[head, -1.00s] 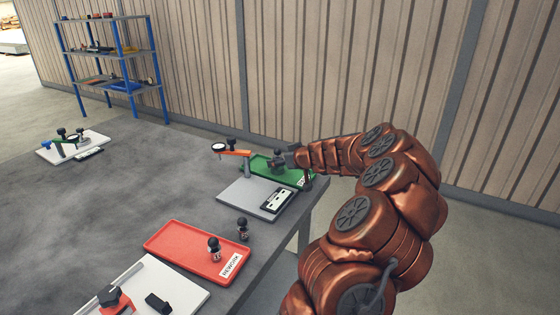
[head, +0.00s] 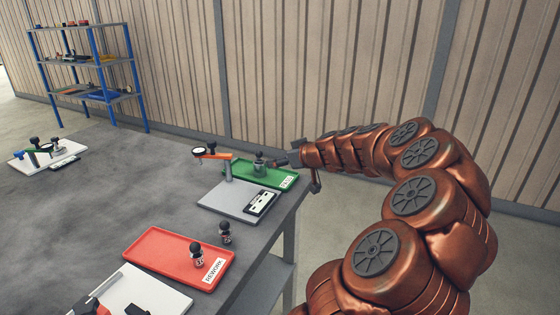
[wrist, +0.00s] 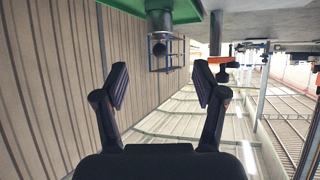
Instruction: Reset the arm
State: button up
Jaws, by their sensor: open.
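My gripper (head: 285,160) is at the right side of the green tray (head: 288,182), beyond the table's right edge or close to it. In the wrist view, its two dark fingers (wrist: 161,75) are spread with nothing between them. A grey cylindrical part with a dark round knob (head: 259,166) stands on the green tray, just left of my gripper. The part also shows in the wrist view (wrist: 160,18), past the fingertips and apart from them; that view looks upside down.
A grey plate (head: 215,203) with a dial gauge on an orange arm (head: 217,156) is beside the green tray. A red REWORK tray (head: 155,250) and two small black-knobbed parts are nearer. A blue shelf rack (head: 134,90) stands behind. Floor right of the table is clear.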

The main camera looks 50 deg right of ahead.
dwell(0.6)
jog(key=w+a+r+n+g+y+p, duration=0.1)
jog(key=a+r+y, duration=0.1)
jog(key=a, duration=0.9)
jog(key=w+a+r+n+g+y+p, duration=0.2)
jog(key=a+y, duration=0.1)
jog(key=a, duration=0.8)
jog(key=s+a+n+g+y+p, duration=0.1)
jog(key=s+a+g, duration=0.15)
jog(key=a, duration=0.45)
jog(key=s+a+g+p, duration=0.1)
jog(key=s+a, duration=0.3)
jog(key=a, duration=0.3)
jog(key=s+a+f+g+p, duration=0.1)
jog(key=s+a+g+p, duration=0.15)
jog(key=s+a, duration=0.4)
jog(key=s+d+m+g+h+p, duration=0.1)
jog(key=s+g+h, duration=0.3)
jog(key=s, duration=1.5)
jog(key=shift+s+f+m+g+h+p, duration=0.3)
jog(key=shift+s+f+m+g+p, duration=0.15)
jog(key=shift+m+p, duration=0.4)
jog(key=shift+d, duration=0.1)
